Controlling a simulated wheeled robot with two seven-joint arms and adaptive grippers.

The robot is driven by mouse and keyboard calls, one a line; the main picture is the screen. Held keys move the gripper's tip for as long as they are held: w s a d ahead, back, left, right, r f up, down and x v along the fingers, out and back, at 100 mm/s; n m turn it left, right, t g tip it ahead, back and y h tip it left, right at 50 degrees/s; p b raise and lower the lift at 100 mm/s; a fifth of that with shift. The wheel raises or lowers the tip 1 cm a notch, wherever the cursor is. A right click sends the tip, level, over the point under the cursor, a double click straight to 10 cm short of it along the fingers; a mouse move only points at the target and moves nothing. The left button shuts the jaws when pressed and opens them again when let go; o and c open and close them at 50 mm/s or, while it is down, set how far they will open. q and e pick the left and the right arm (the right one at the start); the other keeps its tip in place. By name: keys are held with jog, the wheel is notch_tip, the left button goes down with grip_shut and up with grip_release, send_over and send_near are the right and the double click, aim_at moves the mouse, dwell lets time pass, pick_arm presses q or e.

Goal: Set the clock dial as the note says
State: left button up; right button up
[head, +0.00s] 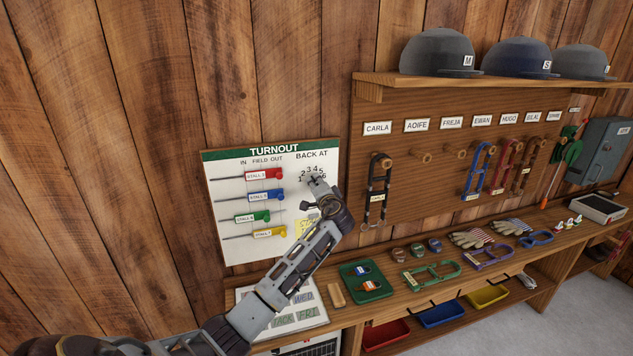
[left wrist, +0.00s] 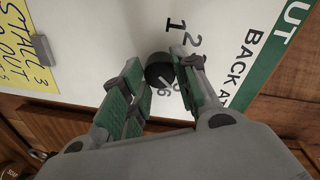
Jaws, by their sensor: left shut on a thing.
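The white TURNOUT board (head: 240,215) hangs on the plank wall with a green header. Its BACK AT dial has numbers (head: 311,170) in an arc, partly hidden by my left gripper (head: 320,190). In the left wrist view, my left gripper (left wrist: 163,85) is shut on a round black dial knob (left wrist: 157,68). A pale mark shows on the knob, but which number it points to is unclear. A yellow note (left wrist: 30,42) is on the board beside the dial; its visible part reads "STALL 3" and "OUT", the rest is cut off. My right gripper is not in view.
Red, blue, green and yellow stall sliders (head: 264,197) sit left of the dial. Below, the bench (head: 395,293) holds a day board (head: 310,312), a green tray (head: 367,291), halters and gloves. A peg board (head: 425,190) stands right.

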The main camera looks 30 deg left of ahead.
pick_arm(q)
jog(key=shift+m+p, duration=0.35)
jog(key=shift+m, duration=0.15)
jog(key=o, duration=1)
jog(key=shift+o, duration=0.2)
jog(key=v, duration=1.2)
